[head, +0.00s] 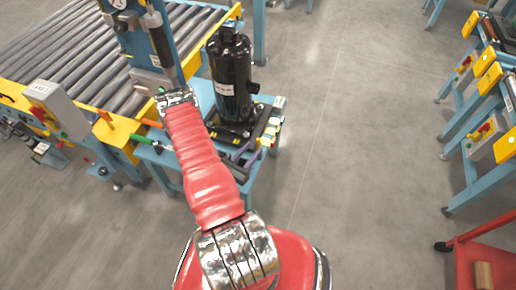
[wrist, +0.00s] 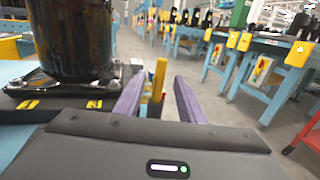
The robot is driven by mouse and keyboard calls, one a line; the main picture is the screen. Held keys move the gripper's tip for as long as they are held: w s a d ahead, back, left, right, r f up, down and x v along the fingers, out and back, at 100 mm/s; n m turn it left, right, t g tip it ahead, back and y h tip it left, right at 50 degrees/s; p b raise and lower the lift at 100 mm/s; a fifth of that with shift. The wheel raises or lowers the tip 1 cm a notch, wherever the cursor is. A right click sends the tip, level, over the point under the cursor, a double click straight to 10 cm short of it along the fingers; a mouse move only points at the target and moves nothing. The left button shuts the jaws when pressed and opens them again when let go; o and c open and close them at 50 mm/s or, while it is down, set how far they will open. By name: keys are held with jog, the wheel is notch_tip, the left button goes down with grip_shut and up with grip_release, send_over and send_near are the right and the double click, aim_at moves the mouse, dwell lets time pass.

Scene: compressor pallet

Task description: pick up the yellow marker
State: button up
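In the wrist view my gripper (wrist: 159,84) has its two purple fingers apart. A slim yellow upright piece (wrist: 159,76), which looks like the yellow marker, shows in the gap between the fingertips. Clear space shows on both sides of it, and no finger appears to touch it. Its lower end is partly hidden and I cannot tell its exact distance. In the head view my red arm covers much of the gripper area, and I cannot single out the marker there.
A black compressor (head: 231,78) stands on a blue pallet table, and fills the left of the wrist view (wrist: 72,38). A roller conveyor (head: 70,50) is at left. Blue workstations (head: 480,110) and a red cart (head: 490,245) stand at right. The floor between is clear.

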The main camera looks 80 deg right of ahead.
aim_at(258, 143)
jog(key=shift+x, duration=2.6)
jog(key=shift+f, duration=0.1)
jog(key=shift+c, duration=0.5)
grip_shut()
jog(key=shift+r, duration=5)
